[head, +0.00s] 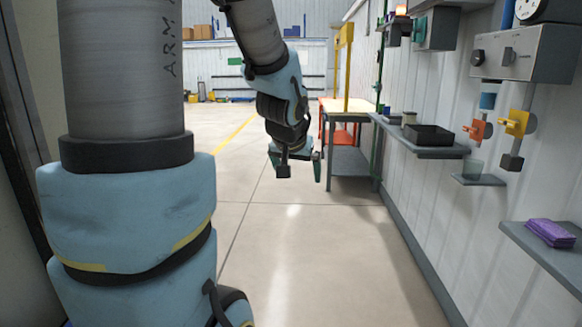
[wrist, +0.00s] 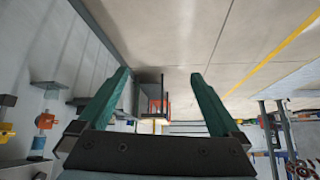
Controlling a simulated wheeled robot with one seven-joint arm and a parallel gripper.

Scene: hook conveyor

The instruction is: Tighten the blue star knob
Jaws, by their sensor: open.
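My gripper (head: 297,166) hangs at the end of the arm in the middle of the head view, over open floor. In the wrist view its two green fingers (wrist: 160,76) are spread wide with nothing between them. I cannot pick out a blue star knob for certain. A small blue part (head: 488,101) shows on the right wall, under a grey control box (head: 525,54) and near the yellow valve (head: 515,122). Its shape is too small to tell. My gripper is well apart from it, to its left.
Grey shelves (head: 430,151) stick out from the right wall, one with a black tray (head: 428,135). A lower shelf holds purple cloth (head: 551,232). A workbench (head: 348,160) stands behind my gripper. The floor (head: 310,250) between is clear.

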